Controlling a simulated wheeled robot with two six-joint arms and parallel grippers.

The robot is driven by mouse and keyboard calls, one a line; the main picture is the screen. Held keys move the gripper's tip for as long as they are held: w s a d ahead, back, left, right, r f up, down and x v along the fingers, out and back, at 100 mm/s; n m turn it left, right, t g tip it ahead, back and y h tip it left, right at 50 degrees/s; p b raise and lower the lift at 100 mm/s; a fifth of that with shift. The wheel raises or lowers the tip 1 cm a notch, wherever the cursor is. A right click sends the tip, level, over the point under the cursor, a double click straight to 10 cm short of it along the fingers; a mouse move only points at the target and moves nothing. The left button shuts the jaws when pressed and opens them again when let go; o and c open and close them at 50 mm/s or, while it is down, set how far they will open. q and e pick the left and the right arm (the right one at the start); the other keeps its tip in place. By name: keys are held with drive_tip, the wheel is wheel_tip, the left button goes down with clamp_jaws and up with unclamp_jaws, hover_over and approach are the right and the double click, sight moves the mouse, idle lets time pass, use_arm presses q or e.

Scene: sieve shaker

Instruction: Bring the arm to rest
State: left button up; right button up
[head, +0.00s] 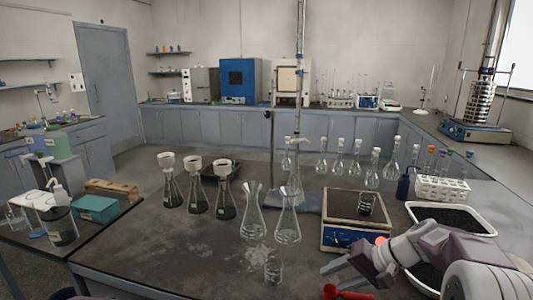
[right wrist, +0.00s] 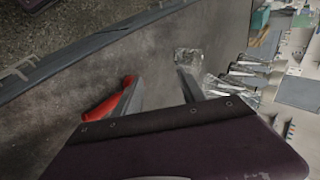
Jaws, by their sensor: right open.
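My right gripper (head: 328,279) reaches in from the lower right over the front of the dark bench. Its jaws are apart with nothing between them, as the right wrist view also shows (right wrist: 157,84). A red object (head: 348,294) lies on the bench by the fingers; in the right wrist view it shows beside one finger (right wrist: 105,106). I cannot tell whether they touch. My left gripper is out of view. The sieve shaker (head: 481,103) stands on the far right counter with its stack of sieves.
A small glass beaker (head: 273,266) stands left of the gripper, with two empty flasks (head: 252,215) behind it. A balance (head: 355,222) holds a small glass vessel. Trays of dark grains (head: 452,217) are at the right, near my arm. The bench's left front is clear.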

drive_tip(key=s+a+f+n+g+h, duration=0.2)
drive_tip(key=s+a+f, duration=0.15)
drive_tip(key=s, duration=0.25)
drive_tip(key=s+a+f+n+g+h, duration=0.1)
drive_tip(key=s+a+f+g, duration=0.1)
drive_tip(key=s+a+f, duration=0.3)
drive_tip(key=s+d+f+n+h, duration=0.1)
drive_tip(key=s+d+f+h, duration=0.3)
drive_tip(key=s+d+f, duration=0.3)
wheel_tip(320, 180, up, 15)
drive_tip(key=t+p, duration=0.1)
drive_tip(key=p, duration=1.2)
drive_tip(key=shift+w+d, duration=0.2)
drive_tip(key=shift+d, duration=0.2)
